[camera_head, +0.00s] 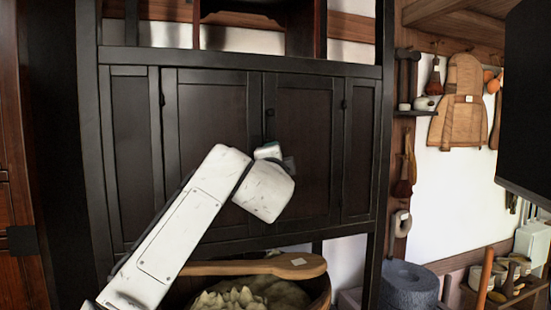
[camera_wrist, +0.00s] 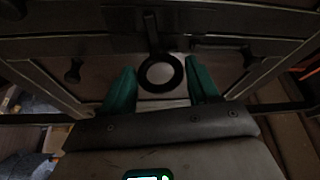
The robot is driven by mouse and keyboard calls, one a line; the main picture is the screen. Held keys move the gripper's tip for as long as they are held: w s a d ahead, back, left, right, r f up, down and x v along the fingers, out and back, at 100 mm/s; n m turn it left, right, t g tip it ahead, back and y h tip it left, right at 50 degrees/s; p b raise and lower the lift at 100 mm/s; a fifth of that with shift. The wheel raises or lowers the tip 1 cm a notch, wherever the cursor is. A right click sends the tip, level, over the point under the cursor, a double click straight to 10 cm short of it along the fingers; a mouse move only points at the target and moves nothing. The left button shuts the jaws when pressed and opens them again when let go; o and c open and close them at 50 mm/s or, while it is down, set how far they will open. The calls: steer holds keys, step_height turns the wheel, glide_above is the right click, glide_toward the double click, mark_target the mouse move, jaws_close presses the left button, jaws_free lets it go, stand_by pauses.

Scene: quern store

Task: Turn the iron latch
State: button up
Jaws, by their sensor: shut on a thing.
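The iron latch (camera_wrist: 160,73) shows in the wrist view as a black ring below a dark upright strap on the cabinet front. My gripper (camera_wrist: 161,75) has its two teal fingers on either side of the ring, shut on it. The exact contact is hard to see in the dim light. In the head view the dark wooden cabinet (camera_head: 212,115) has its doors closed. My white arm reaches up to its middle there, and hides the latch and the fingertips.
Round dark knobs (camera_wrist: 72,71) flank the latch. Below the cabinet, a wooden paddle (camera_head: 290,266) lies across a tub of pale lumps (camera_head: 240,298). A grey millstone (camera_head: 408,284) stands lower right. Tools and a leather apron (camera_head: 459,100) hang on the right wall. A dark panel (camera_head: 525,100) stands at far right.

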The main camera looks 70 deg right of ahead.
steer(key=shift+r+m+g+y+p, duration=0.1)
steer(key=shift+m+g+y+p, duration=0.25)
steer(key=shift+m+p, duration=0.6)
steer(key=shift+m, duration=0.45)
steer(key=o, duration=1)
steer(key=shift+c, duration=0.2)
steer(key=b+v, duration=0.2)
steer(key=v, duration=0.8)
steer(key=shift+a, duration=0.4)
